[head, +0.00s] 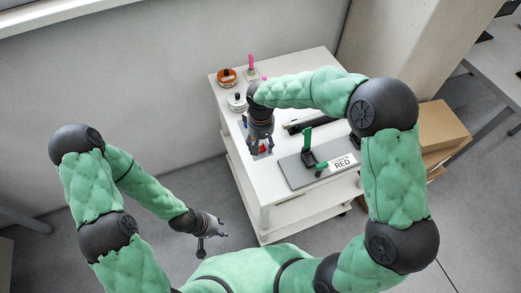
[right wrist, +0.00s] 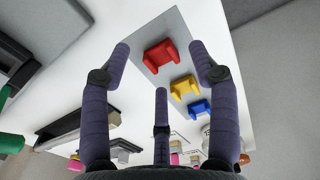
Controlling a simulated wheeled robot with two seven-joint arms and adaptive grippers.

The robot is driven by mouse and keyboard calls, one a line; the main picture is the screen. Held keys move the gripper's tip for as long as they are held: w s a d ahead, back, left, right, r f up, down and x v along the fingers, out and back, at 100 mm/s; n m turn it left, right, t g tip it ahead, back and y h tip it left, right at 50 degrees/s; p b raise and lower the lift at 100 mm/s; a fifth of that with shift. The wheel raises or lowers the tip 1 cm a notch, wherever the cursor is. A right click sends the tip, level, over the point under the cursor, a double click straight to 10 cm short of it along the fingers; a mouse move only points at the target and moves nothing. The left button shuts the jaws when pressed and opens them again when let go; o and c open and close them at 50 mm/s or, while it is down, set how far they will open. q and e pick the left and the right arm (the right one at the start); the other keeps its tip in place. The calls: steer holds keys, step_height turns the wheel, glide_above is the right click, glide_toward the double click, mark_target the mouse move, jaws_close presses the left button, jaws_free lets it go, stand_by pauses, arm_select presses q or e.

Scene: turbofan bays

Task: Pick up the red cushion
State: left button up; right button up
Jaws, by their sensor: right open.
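The red cushion (right wrist: 161,55) is a small U-shaped piece lying on a grey strip (right wrist: 150,22) on the white cart top. In the right wrist view it lies between and beyond the fingertips of my right gripper (right wrist: 161,62), which is open and empty. In the head view my right gripper (head: 260,149) points down over the cart, and only a bit of red shows by its fingers. A yellow piece (right wrist: 184,88) and a blue piece (right wrist: 199,108) lie in a row beside the red one. My left gripper (head: 207,236) hangs low, away from the cart; its jaw state is unclear.
The white cart (head: 325,57) also carries a grey plate (head: 297,175) with green-handled clamps and a "RED" label (head: 342,162), a black bar (head: 300,126), an orange round part (head: 226,76) and a pink-topped post (head: 251,66). Cardboard boxes (head: 442,126) stand to the right.

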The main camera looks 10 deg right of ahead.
step_height(320, 180, down, 2)
steer(key=shift+f, duration=0.15)
steer(key=c, duration=1)
steer(key=shift+r, duration=0.7)
step_height(320, 180, up, 2)
steer(key=shift+r+p, duration=0.1)
steer(key=shift+p, duration=0.25)
steer(key=s+a+r+p, duration=0.1)
steer(key=s+r, duration=0.2)
steer(key=s, duration=0.1)
steer(key=s+a+r+p, duration=0.1)
steer(key=s+a+r, duration=0.1)
steer(key=s+r, duration=0.1)
steer(key=s+a+r+p, duration=0.1)
steer(key=s+a+r, duration=0.1)
steer(key=s, duration=0.4)
steer(key=shift+r+p, duration=0.3)
steer(key=shift+r, duration=0.5)
